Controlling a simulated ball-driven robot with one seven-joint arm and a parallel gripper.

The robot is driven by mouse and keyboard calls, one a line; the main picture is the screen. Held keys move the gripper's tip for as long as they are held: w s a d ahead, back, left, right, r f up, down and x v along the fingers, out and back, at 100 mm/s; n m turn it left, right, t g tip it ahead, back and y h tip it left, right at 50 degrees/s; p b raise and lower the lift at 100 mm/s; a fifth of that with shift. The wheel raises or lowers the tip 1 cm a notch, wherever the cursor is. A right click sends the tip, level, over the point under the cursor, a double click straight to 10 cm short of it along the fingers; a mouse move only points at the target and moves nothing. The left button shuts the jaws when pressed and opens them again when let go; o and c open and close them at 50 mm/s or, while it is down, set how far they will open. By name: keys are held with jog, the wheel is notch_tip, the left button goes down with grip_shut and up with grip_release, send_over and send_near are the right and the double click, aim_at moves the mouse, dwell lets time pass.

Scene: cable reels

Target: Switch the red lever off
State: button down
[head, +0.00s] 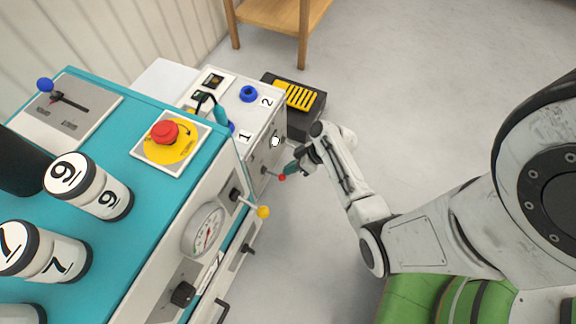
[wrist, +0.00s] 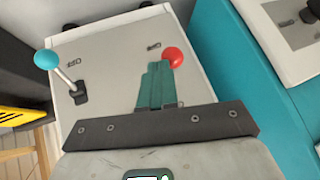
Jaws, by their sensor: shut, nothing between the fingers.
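The red lever (head: 282,177) has a round red knob and sticks out from the front face of the grey-white cabinet (head: 258,158). In the wrist view its red knob (wrist: 173,57) shows just past the fingertips, to their right. Its shaft and base are hidden there behind the fingers. My gripper (head: 290,169) has teal fingers and is shut and empty, right beside the red knob. In the wrist view my gripper (wrist: 157,72) points at the same panel. I cannot tell whether the fingers touch the knob.
A second lever with a pale blue knob (wrist: 47,60) is left of my fingers on that panel. A lever with a yellow knob (head: 263,211) projects from the teal bench (head: 130,190). A black box with a yellow grille (head: 298,95) stands behind. The floor at right is clear.

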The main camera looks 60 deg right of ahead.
jog(key=shift+s+f+b, duration=0.25)
jog(key=shift+f+b, duration=0.2)
jog(key=shift+f, duration=0.4)
jog(key=shift+r+p, duration=0.75)
jog(key=shift+r, duration=0.05)
jog(key=shift+d, duration=0.1)
